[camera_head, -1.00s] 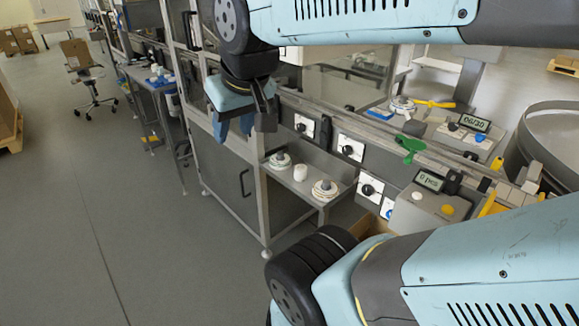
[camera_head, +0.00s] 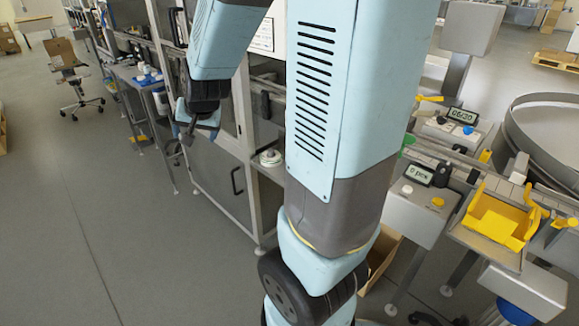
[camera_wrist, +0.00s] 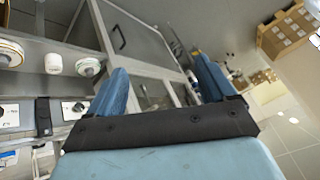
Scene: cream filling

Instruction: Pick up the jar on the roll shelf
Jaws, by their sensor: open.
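The small white jar (camera_wrist: 53,63) stands on the metal roll shelf (camera_wrist: 38,46) between two white rolls, at the left of the wrist view. In the head view my arm hides the jar and most of the shelf. My gripper (camera_head: 182,140) hangs to the left of the shelf in the head view. In the wrist view its two blue fingers (camera_wrist: 161,68) are spread apart with nothing between them. They point past the cabinet door, and the jar lies well to their left.
One roll (camera_head: 270,158) shows at the shelf's left end. A grey cabinet (camera_head: 222,185) with a black handle stands beside the shelf. Dark knobs on white plates (camera_wrist: 8,115) line the panel by the shelf. The floor at left is open.

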